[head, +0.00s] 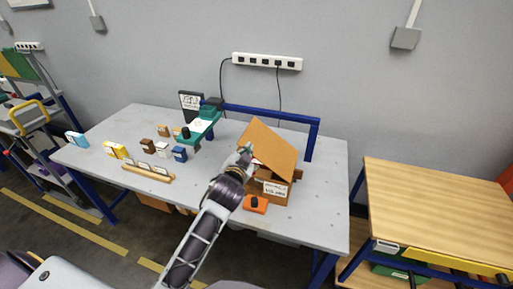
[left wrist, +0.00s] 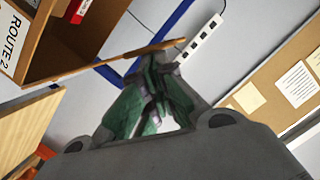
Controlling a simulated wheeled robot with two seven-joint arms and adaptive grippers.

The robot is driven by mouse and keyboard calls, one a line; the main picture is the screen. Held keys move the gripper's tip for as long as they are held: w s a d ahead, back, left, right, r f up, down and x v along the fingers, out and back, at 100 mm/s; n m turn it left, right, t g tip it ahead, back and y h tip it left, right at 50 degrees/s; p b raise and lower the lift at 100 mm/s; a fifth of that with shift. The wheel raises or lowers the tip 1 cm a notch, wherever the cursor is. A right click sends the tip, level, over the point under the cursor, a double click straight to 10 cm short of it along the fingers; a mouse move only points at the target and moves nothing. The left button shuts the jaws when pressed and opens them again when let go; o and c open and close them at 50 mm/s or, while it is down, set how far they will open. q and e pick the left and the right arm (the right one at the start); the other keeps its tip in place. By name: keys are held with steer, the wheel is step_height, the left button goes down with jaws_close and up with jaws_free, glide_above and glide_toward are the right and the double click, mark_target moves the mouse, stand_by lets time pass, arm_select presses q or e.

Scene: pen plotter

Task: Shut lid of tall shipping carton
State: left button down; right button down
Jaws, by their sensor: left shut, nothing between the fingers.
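The brown shipping carton (head: 275,190) stands on the grey table, with a white label on its front. Its lid (head: 268,146) is raised and tilted, sloping down to the right. In the left wrist view the carton (left wrist: 50,62) is at the upper left, and the lid (left wrist: 140,51) shows nearly edge-on as a thin brown strip. My left gripper (head: 246,150) is shut and empty at the lid's left side. In the left wrist view its green-grey fingers (left wrist: 155,65) are close to the lid; I cannot tell whether they touch. My right gripper is not in view.
An orange block with a black knob (head: 254,204) sits in front of the carton. A teal plotter device (head: 201,125), small boxes (head: 162,150) and a wooden rack (head: 148,172) are to the left. A blue frame (head: 270,113) stands behind. The table's right end is clear.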

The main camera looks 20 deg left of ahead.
arm_select(q)
steer(key=a+f+n+h, duration=0.2)
steer(key=a+f+n, duration=0.3)
steer(key=f, duration=0.7)
steer(key=shift+a+f, duration=0.15)
steer(key=shift+a, duration=0.35)
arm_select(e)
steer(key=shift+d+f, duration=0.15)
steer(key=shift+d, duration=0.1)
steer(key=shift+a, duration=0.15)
